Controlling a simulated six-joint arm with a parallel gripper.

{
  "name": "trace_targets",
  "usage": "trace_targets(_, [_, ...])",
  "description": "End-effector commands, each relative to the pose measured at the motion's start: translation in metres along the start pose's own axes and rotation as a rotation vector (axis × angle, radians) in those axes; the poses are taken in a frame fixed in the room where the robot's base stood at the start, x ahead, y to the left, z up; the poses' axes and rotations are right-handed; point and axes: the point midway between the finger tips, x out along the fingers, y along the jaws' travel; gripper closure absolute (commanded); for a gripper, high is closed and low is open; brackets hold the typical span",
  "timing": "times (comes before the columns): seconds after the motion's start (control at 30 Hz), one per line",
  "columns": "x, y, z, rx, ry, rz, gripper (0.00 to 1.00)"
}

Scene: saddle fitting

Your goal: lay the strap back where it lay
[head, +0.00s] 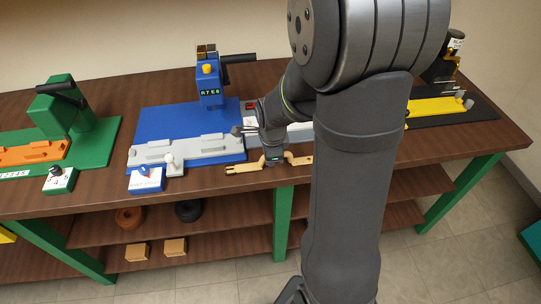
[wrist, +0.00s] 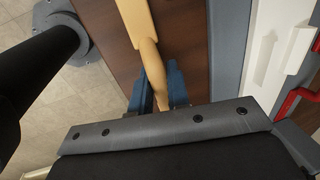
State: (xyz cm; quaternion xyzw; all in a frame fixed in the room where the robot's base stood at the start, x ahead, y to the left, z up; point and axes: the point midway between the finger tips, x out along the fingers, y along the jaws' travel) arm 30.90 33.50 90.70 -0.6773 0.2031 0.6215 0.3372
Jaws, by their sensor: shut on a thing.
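The strap (head: 244,169) is tan-yellow, with flat end tabs and a raised middle. It is at the front edge of the wooden bench (head: 215,187), in front of the blue station. My gripper (head: 273,160) is shut on its middle from above, hiding that part. In the wrist view the strap (wrist: 138,18) runs up from between my blue fingers (wrist: 159,88), over brown wood; its near end is hidden behind the gripper body. I cannot tell whether the strap touches the bench or hangs just above it.
A blue station (head: 184,118) with a grey fixture (head: 187,151) stands behind and left. A green station (head: 75,125) is further left; a black base with a yellow part (head: 437,106) is at right. A small switch box (head: 146,180) sits near the front edge.

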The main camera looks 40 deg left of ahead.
Motion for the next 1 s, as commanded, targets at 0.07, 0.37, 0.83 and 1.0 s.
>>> trace_targets(0.07, [0.001,0.000,0.000,0.000,0.000,0.000,1.00])
trace_targets(0.37, [0.003,0.001,0.000,0.000,0.000,0.001,0.62])
trace_targets(0.83, [-0.023,-0.001,0.000,0.000,-0.001,-0.003,0.62])
trace_targets(1.0, [-0.055,-0.001,0.000,0.000,-0.001,-0.005,0.62])
